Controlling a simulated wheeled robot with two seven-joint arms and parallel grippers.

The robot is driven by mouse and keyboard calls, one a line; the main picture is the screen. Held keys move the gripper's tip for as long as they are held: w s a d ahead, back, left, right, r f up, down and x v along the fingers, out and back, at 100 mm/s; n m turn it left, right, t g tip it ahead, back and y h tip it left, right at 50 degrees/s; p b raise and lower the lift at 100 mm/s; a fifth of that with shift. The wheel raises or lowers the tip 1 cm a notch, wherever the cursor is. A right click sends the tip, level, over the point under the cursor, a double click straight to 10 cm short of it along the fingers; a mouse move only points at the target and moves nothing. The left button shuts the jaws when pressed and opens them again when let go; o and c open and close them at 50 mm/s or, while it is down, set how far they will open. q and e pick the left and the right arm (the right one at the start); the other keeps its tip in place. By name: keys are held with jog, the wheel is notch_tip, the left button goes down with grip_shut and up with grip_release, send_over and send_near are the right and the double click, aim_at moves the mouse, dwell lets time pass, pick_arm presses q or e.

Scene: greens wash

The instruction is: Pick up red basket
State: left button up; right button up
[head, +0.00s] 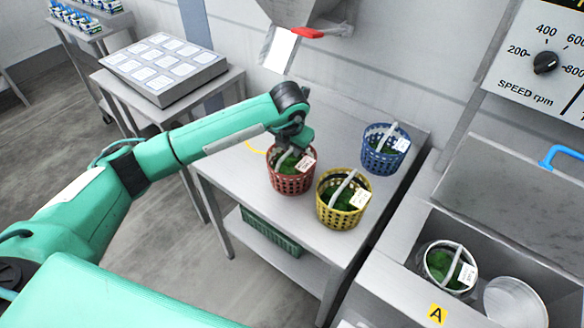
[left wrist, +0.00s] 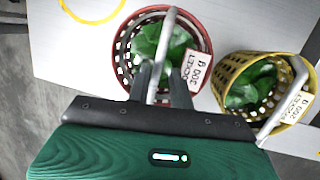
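The red basket (head: 290,182) stands on the metal table, with green leaves inside, a grey handle arched over it and a white tag. In the left wrist view the red basket (left wrist: 122,50) is straight ahead, and its tag reads 300 g. My left gripper (left wrist: 162,76) is over the basket's near side, with one finger on each side of the handle (left wrist: 166,38). A gap shows between the fingers, so it looks open around the handle. In the head view my left gripper (head: 288,150) is partly hidden by its wrist. My right gripper is not in view.
A yellow basket (head: 338,214) stands close to the right of the red one, and a blue basket (head: 383,160) stands behind. A white basket (head: 446,270) is in the metal basin at right. A green crate (head: 268,232) sits on the shelf below.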

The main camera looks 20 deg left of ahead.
aim_at(291, 150)
pick_arm(q)
jog(key=shift+w+f+p, duration=0.15)
jog(key=shift+f+p, duration=0.15)
jog(key=shift+f, duration=0.05)
jog(key=p+x, duration=0.1)
jog(key=x, duration=0.2)
jog(key=shift+w+a+f, duration=0.1)
jog(key=shift+w+f, duration=0.1)
jog(key=shift+w, duration=0.05)
jog(key=shift+w+f, duration=0.1)
jog(key=shift+f, duration=0.3)
jog(key=shift+c, duration=0.2)
grip_shut()
jog(key=shift+w+r, duration=0.1)
jog(key=shift+r, duration=0.05)
